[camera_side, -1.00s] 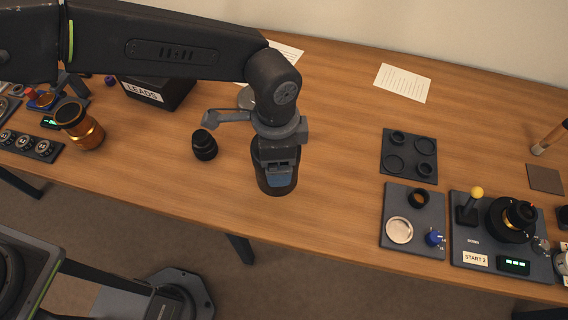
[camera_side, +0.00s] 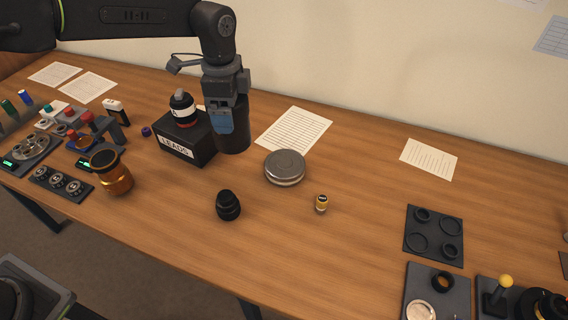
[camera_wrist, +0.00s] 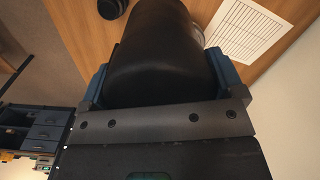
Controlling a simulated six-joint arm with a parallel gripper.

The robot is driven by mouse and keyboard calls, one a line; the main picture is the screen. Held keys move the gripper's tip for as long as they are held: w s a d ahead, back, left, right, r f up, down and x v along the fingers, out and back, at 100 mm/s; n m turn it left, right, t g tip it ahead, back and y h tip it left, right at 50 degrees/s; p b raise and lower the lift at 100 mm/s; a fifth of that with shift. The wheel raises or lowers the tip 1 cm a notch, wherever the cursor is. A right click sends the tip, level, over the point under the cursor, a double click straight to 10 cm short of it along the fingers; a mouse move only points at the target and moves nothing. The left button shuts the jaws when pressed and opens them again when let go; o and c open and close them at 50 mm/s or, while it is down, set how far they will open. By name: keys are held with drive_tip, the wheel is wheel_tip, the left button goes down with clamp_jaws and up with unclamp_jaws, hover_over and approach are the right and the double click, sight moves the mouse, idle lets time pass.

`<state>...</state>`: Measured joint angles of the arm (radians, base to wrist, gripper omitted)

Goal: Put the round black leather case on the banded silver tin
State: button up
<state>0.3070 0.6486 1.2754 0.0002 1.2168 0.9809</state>
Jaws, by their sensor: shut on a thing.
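The round black leather case (camera_side: 238,138) is a dark cylinder. My gripper (camera_side: 232,118) is shut on it from above, with a blue finger on its near side. In the wrist view the case (camera_wrist: 160,55) fills the space between the blue fingers. The banded silver tin (camera_side: 285,166) is a low round tin with a plain lid, lying on the table to the right of the case and nearer the camera. The case is apart from it. In the wrist view only a sliver of the tin (camera_wrist: 197,35) shows behind the case. The height of the case above the table is hard to tell.
A black LEADS box (camera_side: 187,140) with a lens-like bottle (camera_side: 183,110) on it stands just left of the case. The tin's top is clear.

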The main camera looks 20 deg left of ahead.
drive_tip(key=w+a, duration=0.3)
drive_tip(key=a, duration=0.2)
drive_tip(key=shift+w+d+f, duration=0.15)
drive_tip(key=shift+d+f, duration=1.5)
drive_tip(key=shift+d, duration=0.3)
drive_tip(key=shift+w+d+f, duration=0.15)
drive_tip(key=shift+d+f, duration=1.5)
drive_tip(key=shift+d, duration=0.25)
drive_tip(key=shift+w+d+f, duration=0.15)
drive_tip(key=shift+d+f, duration=1.5)
drive_tip(key=shift+d, duration=0.3)
drive_tip(key=shift+f, duration=0.1)
drive_tip(key=o, duration=0.8)
drive_tip(key=shift+f, duration=0.1)
wheel_tip(320, 180, up, 12)
drive_tip(key=shift+r, duration=0.2)
